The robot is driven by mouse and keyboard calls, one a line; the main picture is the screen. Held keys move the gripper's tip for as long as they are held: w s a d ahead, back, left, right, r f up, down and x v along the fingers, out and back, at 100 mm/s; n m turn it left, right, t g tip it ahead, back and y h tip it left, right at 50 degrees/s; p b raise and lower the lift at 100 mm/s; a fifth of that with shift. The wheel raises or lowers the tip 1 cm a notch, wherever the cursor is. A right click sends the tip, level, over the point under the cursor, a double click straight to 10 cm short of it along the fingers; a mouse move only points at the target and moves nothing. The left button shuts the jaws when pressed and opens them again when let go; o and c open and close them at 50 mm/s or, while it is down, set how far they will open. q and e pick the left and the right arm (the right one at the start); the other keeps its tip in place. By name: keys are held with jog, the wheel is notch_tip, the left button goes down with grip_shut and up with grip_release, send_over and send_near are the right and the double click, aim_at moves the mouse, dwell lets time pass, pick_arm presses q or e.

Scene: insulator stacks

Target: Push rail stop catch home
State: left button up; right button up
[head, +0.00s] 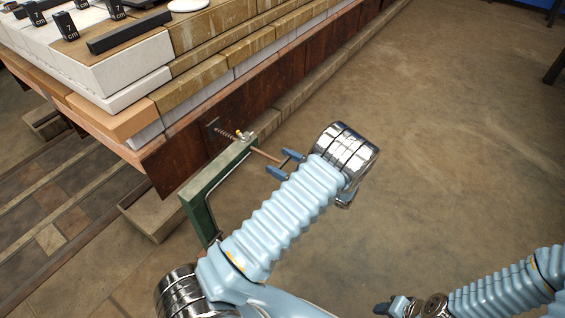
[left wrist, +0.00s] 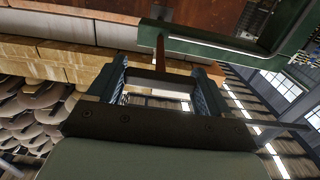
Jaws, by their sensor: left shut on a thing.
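The rail stop catch shows in the head view as a thin copper-brown rod (head: 265,155) that meets a green bracket (head: 200,190). A spring and a small yellow-tipped part (head: 239,134) lie beyond the bracket, against a rusty beam. My left gripper (head: 285,163) is at the rod's near end, its blue fingers one on each side. In the left wrist view, the rod (left wrist: 160,48) runs to a dark crossbar (left wrist: 160,75) between the fingers, and my left gripper is shut on it. My right gripper (head: 383,307) is at the bottom edge, partly cut off; its opening is unclear.
The rusty beam (head: 235,115) runs along the side of a layered stack of slabs and planks (head: 190,75). Dark weights (head: 66,25) stand on top. A wooden block (head: 150,215) lies below the bracket.

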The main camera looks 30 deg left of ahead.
pick_arm(q)
jog(key=shift+c, duration=0.5)
jog(key=a, duration=0.7)
jog(key=shift+w+b, duration=0.3)
jog(key=shift+b, duration=0.15)
jog(key=o, duration=1.4)
jog(key=shift+a, duration=0.1)
jog(key=d, duration=0.9)
jog(key=s+d, duration=0.1)
jog(key=d, duration=0.4)
jog(key=shift+a, duration=0.1)
